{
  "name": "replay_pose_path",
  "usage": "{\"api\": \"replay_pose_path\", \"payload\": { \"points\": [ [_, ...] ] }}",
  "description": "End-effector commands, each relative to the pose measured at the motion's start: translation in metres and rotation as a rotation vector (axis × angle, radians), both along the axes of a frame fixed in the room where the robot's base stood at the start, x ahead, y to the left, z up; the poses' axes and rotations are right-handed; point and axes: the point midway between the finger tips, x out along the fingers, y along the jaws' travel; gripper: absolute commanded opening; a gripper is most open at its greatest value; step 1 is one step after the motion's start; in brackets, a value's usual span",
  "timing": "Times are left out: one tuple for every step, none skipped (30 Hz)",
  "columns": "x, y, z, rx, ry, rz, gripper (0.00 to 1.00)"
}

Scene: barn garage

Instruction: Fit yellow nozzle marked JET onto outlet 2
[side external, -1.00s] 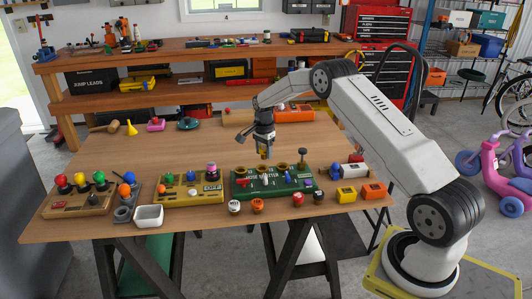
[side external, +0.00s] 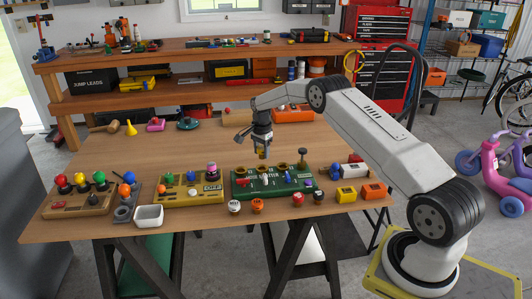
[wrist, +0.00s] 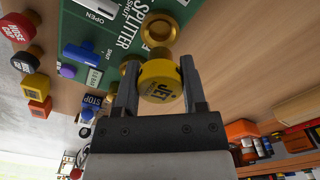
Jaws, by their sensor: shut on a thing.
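My gripper (wrist: 157,92) is shut on the yellow nozzle (wrist: 160,82), whose end face reads JET. In the side external view, my gripper (side external: 262,147) and the nozzle (side external: 262,154) are above the back edge of the green splitter (side external: 270,184). The splitter (wrist: 112,42) has a row of brass outlets; one outlet (wrist: 158,28) shows clearly in the wrist view, and another is partly behind the nozzle and finger. The outlet numbers are not readable, and I cannot tell whether the nozzle touches an outlet.
Several loose caps stand in front of the splitter, including a white one (side external: 234,206) and an orange one (side external: 257,205). A yellow block (side external: 346,194) and an orange block (side external: 373,191) sit to its right. A yellow board (side external: 187,196) is at left. The table behind is mostly clear.

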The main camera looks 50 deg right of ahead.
Motion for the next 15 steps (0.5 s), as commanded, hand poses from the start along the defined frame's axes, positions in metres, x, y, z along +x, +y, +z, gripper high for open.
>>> {"api": "replay_pose_path", "payload": {
  "points": [
    [0.0,0.0,-0.004,0.0,0.001,0.0,0.0],
    [0.0,0.0,-0.006,0.001,0.002,0.0,0.0],
    [0.0,0.0,-0.009,0.001,0.002,0.0,0.0],
    [0.0,0.0,-0.011,0.001,0.002,0.0,0.0],
    [0.0,0.0,-0.013,0.0,0.001,0.0,0.0],
    [0.0,0.0,-0.017,0.0,0.0,0.0,0.0],
    [0.0,0.0,-0.019,0.0,0.0,0.0,0.0],
    [0.0,0.0,-0.022,0.0,0.0,0.0,0.0],
    [0.0,0.0,-0.025,0.0,0.0,0.0,0.0],
    [0.0,0.0,-0.027,0.0,0.0,0.0,0.0],
    [0.0,0.0,-0.029,0.0,0.0,0.0,0.0],
    [0.0,0.0,-0.032,0.0,0.001,0.0,0.0],
    [0.0,0.0,-0.035,0.0,0.001,0.0,0.0],
    [0.0,0.0,-0.037,0.001,0.001,0.0,0.0],
    [0.0,0.0,-0.039,0.0,0.001,0.0,0.0]
  ]
}}
